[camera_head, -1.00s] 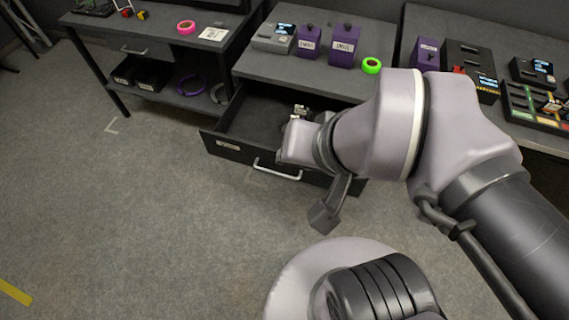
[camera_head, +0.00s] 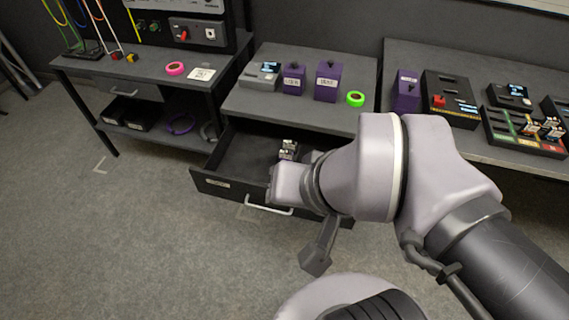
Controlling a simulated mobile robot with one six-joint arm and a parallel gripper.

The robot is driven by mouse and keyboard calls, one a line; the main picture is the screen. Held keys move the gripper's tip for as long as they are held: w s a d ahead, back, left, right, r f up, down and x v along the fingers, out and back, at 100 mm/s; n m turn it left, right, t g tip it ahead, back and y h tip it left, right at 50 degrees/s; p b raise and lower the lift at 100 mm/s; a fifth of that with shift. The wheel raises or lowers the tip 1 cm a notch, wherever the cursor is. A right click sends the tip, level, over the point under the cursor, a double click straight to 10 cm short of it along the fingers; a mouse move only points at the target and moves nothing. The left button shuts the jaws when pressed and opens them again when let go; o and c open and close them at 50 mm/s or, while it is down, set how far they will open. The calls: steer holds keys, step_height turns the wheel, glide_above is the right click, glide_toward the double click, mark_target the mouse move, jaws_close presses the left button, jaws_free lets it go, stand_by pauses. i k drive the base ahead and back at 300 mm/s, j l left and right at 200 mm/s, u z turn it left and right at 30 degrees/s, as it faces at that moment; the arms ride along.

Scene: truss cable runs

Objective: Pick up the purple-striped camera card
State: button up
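My arm reaches from the right over an open drawer (camera_head: 238,150) under the middle bench. My gripper is mostly hidden behind my wrist, so I cannot see whether its fingers are open or shut. A small pale and dark item (camera_head: 288,150) shows just beyond my wrist, over or in the drawer. It is too small to tell whether it is a card or part of my gripper. I cannot make out a purple stripe on any card. Small upright pale and dark pieces (camera_head: 552,128) stand in a slotted tray (camera_head: 520,143) on the right bench.
The middle bench holds a grey device (camera_head: 259,78), two purple boxes (camera_head: 293,80) (camera_head: 327,82) and green tape (camera_head: 355,99). The right bench holds another purple box (camera_head: 406,92) and a black case (camera_head: 449,100). Pink tape (camera_head: 174,69) lies on the left bench. Floor at left is clear.

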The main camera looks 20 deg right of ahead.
mark_target(288, 156)
steer(key=i+j, duration=0.1)
steer(key=i, duration=0.75)
